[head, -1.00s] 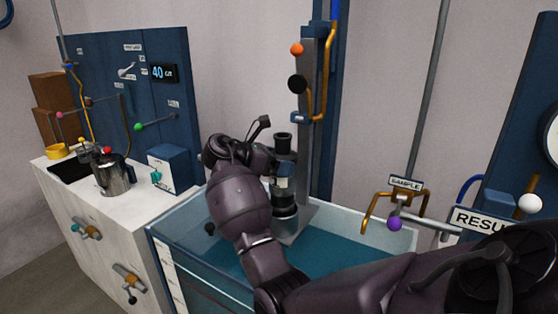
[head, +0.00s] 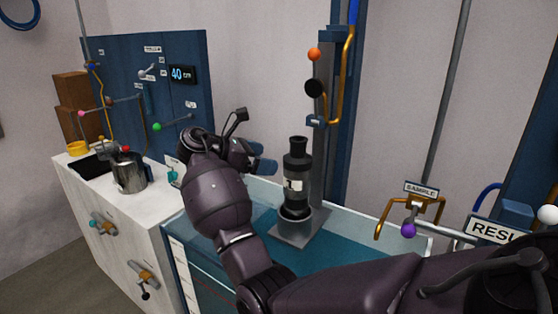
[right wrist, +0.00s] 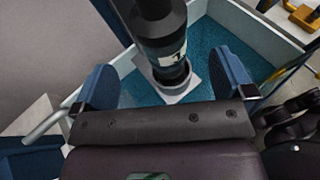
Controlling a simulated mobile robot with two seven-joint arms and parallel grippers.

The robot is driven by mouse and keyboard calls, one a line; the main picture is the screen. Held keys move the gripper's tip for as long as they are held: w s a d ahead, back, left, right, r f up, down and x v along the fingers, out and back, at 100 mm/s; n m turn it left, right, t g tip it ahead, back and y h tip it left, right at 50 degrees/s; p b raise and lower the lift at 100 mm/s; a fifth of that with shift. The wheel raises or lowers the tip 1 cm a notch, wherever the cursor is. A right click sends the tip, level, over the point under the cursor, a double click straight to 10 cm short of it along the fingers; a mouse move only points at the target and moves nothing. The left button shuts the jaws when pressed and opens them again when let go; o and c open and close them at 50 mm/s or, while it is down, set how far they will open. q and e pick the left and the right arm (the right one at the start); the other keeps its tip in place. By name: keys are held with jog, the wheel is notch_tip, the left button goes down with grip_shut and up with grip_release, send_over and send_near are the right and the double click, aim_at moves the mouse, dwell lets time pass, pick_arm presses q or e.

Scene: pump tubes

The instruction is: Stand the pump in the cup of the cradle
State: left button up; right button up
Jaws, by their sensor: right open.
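The pump (head: 298,165), a dark cylinder with a white label marked 1, stands upright with its lower end inside the grey cup (head: 290,226) of the cradle. The cradle's square base and grey column (head: 322,190) are at the tank. My right gripper (head: 264,156) is open, with its blue fingers to the left of the pump and apart from it. In the right wrist view the pump (right wrist: 160,30) stands beyond the open fingers, between them in the picture. My left gripper is in neither view.
The tank (head: 370,228) holds teal liquid around the cradle. An orange ball (head: 314,54) and a black knob (head: 314,88) sit on the column above the pump. A white counter (head: 85,190) with a metal jug (head: 130,174) is at left. A SAMPLE tap (head: 409,210) is at right.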

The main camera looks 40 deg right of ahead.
jog(key=shift+v, duration=1.3)
jog(key=shift+a, duration=0.1)
